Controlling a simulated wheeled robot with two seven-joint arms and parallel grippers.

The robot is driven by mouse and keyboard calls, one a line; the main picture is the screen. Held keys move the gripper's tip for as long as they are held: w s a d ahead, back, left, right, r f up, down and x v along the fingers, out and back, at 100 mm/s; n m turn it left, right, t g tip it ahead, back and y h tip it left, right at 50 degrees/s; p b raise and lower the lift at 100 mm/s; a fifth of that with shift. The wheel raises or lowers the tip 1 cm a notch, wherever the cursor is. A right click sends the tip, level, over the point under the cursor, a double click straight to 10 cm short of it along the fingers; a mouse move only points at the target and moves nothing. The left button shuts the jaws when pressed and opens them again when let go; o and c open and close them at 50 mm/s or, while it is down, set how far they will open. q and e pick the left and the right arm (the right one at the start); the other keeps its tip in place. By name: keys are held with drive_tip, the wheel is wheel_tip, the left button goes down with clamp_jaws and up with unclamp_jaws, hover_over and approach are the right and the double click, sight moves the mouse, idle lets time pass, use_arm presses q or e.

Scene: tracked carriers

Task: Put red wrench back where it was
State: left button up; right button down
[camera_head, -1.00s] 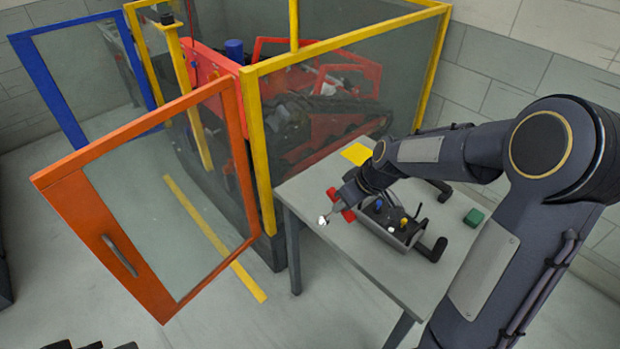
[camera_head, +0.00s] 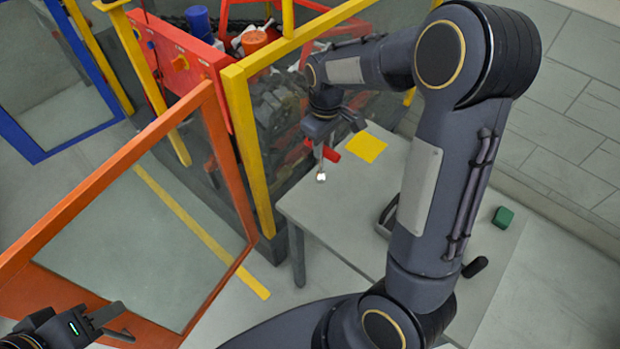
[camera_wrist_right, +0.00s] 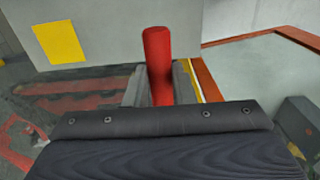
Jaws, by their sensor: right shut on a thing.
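My right gripper (camera_head: 328,140) is shut on the red wrench (camera_head: 330,154). The wrench's red handle shows above and below the fingers' line, and its silver end (camera_head: 321,177) points down over the table's left part. In the right wrist view the red handle (camera_wrist_right: 158,60) stands between the two fingers. My left gripper (camera_head: 112,323) is at the bottom left corner, empty, with its fingers apart. The grey tool carrier (camera_head: 388,215) on the table is mostly hidden behind my right arm.
A yellow square (camera_head: 366,147) lies on the grey table (camera_head: 335,222), right of the wrench; it also shows in the right wrist view (camera_wrist_right: 60,42). A green block (camera_head: 503,217) stands at the right. The yellow-framed enclosure (camera_head: 238,125) and open orange door (camera_head: 100,210) are to the left.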

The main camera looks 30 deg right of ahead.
sight(321, 175)
wheel_tip(321, 175, down, 9)
drive_tip(key=shift+f+p, duration=0.1)
drive_tip(key=shift+p, duration=0.75)
drive_tip(key=shift+f, duration=0.2)
drive_tip(key=c, duration=1.2)
unclamp_jaws()
